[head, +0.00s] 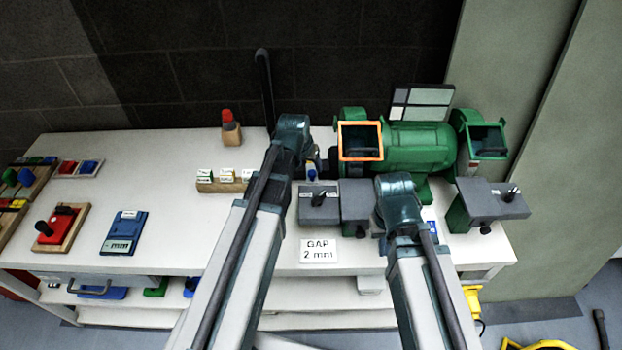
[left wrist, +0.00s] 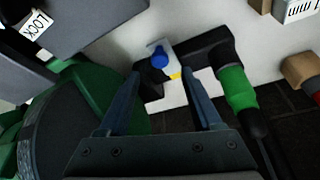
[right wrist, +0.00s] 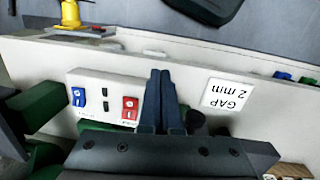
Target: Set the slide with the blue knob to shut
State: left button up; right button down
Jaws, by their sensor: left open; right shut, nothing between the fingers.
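The blue knob (left wrist: 160,58) sits on a small slide with white and yellow parts, just ahead of my left fingertips and between their lines. The knob also shows in the head view (head: 312,175), beside the green bench grinder (head: 425,148). My left gripper (left wrist: 162,76) is open, with one finger on each side of the slide; I cannot tell whether either touches it. My right gripper (right wrist: 161,76) is shut and empty in front of the bench edge, near the switch plate. The slide's set position cannot be read.
A GAP 2 mm card (head: 319,251) is on the bench front; the switch plate (right wrist: 106,98) has blue and red switches.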

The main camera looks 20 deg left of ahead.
aim_at(312, 173)
pick_arm(q)
jog(key=b+x, duration=0.4)
jog(key=x, duration=0.1)
jog(key=shift+w+f, duration=0.1)
jog(key=shift+f, duration=0.2)
grip_shut()
dwell(1.1)
